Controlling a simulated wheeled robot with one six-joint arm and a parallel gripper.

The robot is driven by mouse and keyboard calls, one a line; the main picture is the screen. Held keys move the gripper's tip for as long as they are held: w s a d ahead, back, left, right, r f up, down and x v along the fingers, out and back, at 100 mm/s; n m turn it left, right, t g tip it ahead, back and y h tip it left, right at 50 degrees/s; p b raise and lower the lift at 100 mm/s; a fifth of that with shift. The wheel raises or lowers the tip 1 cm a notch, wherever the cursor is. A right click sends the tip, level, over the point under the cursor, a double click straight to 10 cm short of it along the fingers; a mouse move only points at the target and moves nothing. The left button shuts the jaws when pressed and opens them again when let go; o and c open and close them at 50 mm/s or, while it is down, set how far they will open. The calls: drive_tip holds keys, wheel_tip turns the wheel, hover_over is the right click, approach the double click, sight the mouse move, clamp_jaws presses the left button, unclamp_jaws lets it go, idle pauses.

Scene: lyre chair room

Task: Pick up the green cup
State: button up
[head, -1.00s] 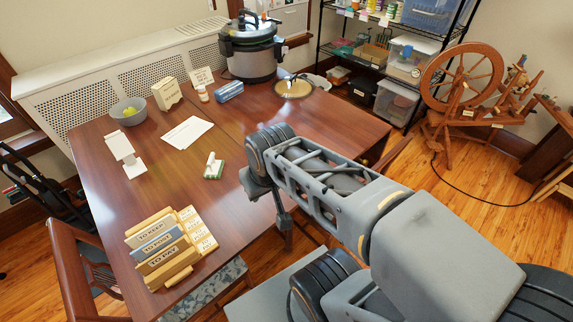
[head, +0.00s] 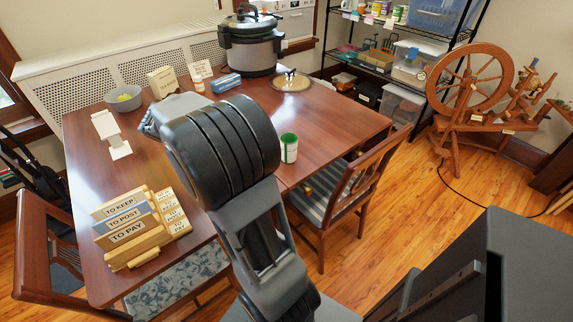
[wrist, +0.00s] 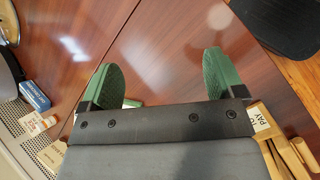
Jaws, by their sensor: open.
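In the head view my arm covers most of the gripper. A small green and white item (wrist: 133,102) peeks out beside the left finger in the wrist view.
A wooden letter sorter (head: 130,225) stands at the table's front left. A large pot (head: 250,45), a round lid (head: 291,81), a blue box (head: 226,83) and a grey bowl (head: 124,98) stand at the back. A chair (head: 345,190) is at the right edge.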

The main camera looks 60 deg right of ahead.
sight(287, 154)
drive_tip(key=d+f+n+g+h+b, duration=0.1)
drive_tip(key=d+f, duration=0.2)
drive_tip(key=d, duration=0.1)
drive_tip(key=w+d+f+n+g+h+b, duration=0.1)
drive_tip(key=d+f+g+b, duration=0.1)
drive_tip(key=d+f, duration=0.1)
drive_tip(key=d+f+n+g+h+b, duration=0.1)
drive_tip(key=d+f+g+b, duration=0.1)
drive_tip(key=d, duration=0.4)
drive_tip(key=shift+w+f, duration=0.4)
drive_tip(key=shift+f, duration=0.1)
drive_tip(key=b+x, duration=0.1)
drive_tip(key=x, duration=0.7)
drive_tip(key=shift+w+d+r, duration=0.15)
drive_tip(key=shift+d+r, duration=0.05)
drive_tip(key=shift+d, duration=0.05)
drive_tip(key=shift+s+r+b+x, duration=0.1)
drive_tip(key=shift+b+x, duration=0.4)
drive_tip(key=shift+x, duration=1.05)
drive_tip(key=shift+s+r+b+x, duration=0.15)
drive_tip(key=shift+b+x, duration=0.35)
drive_tip(key=shift+x, duration=1.05)
drive_tip(key=shift+c, duration=0.3)
drive_tip(key=c, duration=1)
drive_tip(key=shift+r, duration=0.15)
